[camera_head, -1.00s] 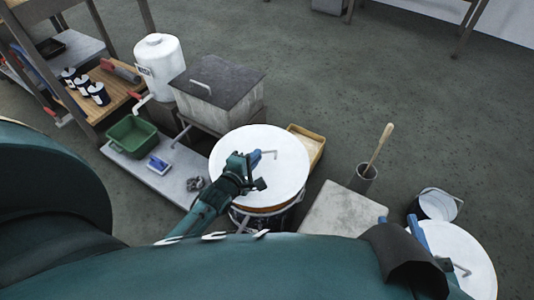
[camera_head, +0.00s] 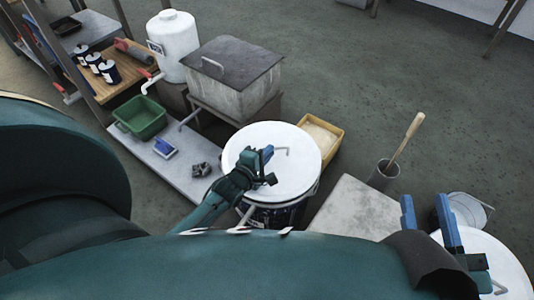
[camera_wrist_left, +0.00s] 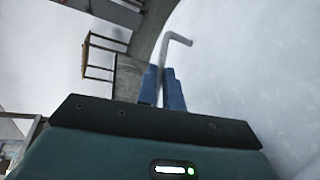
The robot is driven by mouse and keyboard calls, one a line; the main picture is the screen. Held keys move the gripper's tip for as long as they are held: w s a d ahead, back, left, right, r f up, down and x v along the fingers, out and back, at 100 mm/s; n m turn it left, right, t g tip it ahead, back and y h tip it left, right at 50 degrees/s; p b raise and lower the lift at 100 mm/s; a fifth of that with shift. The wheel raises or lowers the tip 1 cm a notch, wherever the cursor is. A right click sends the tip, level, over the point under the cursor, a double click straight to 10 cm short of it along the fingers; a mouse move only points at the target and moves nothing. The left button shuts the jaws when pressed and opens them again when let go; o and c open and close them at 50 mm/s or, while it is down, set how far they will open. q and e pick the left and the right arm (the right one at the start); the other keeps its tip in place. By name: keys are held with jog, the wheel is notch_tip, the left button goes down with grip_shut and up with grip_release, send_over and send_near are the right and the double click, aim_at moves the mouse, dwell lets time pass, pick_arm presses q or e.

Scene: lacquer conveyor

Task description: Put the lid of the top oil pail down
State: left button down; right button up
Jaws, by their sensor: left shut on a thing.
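The round white lid (camera_head: 295,178) lies over the top of the dark-bodied oil pail (camera_head: 283,214) near the middle of the head view. It looks level, with no clear gap between lid and pail; whether it is fully seated I cannot tell. My left gripper (camera_head: 266,155) is shut on the lid's bent grey handle (camera_head: 283,149). The left wrist view shows the handle (camera_wrist_left: 178,40) between the blue fingers (camera_wrist_left: 163,85), above the white lid. My right gripper (camera_head: 424,202) is open and empty at the lower right, its blue fingers apart.
Another round white lid (camera_head: 505,262) with a handle is at the lower right, by a metal bucket (camera_head: 467,209). A yellow tray (camera_head: 323,134), a grey slab (camera_head: 350,205) and a pot with a wooden stick (camera_head: 383,176) stand near the pail. A lidded box (camera_head: 235,90) is behind it.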

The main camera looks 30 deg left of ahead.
pick_arm(q)
jog(key=shift+f, duration=0.15)
jog(key=shift+f+b, duration=0.45)
jog(key=shift+f, duration=0.1)
pick_arm(e)
jog(key=shift+f, duration=0.35)
pick_arm(q)
jog(key=c, duration=1.5)
grip_release()
jog(key=shift+o, duration=0.2)
jog(key=shift+f, duration=0.1)
